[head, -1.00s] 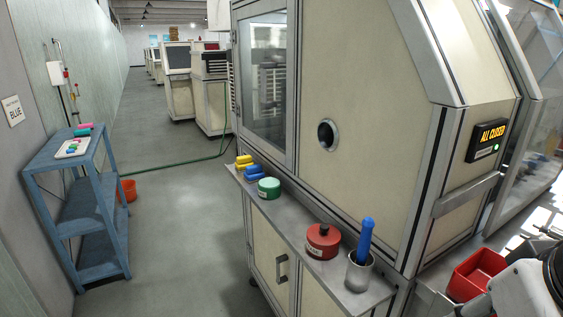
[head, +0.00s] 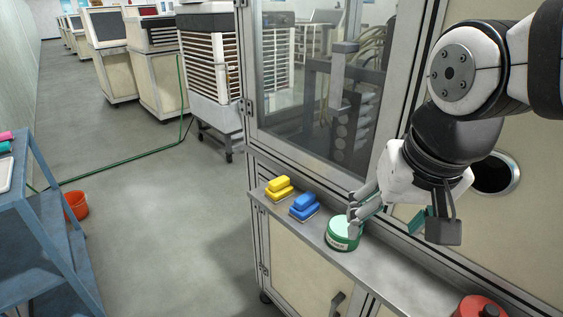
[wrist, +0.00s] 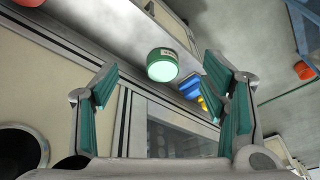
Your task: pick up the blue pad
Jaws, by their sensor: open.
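The blue pad (head: 304,206) lies on the narrow metal ledge of the machine, between the yellow pad (head: 279,189) and the green round tin (head: 343,234). In the wrist view the blue pad (wrist: 190,86) is small and partly hidden behind my right finger. My gripper (head: 385,218) is open and empty, to the right of the blue pad and apart from it. In the head view its left finger overlaps the green tin; I cannot tell if they touch. In the wrist view the green tin (wrist: 162,68) shows between the teal-lined fingers, beyond them.
The ledge (head: 395,285) runs along the cream machine, with a red tin (head: 480,307) at its near end. The glazed door (head: 310,110) stands behind the pads. A blue rack (head: 45,215) and orange bucket (head: 76,205) are at left. Open floor lies between.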

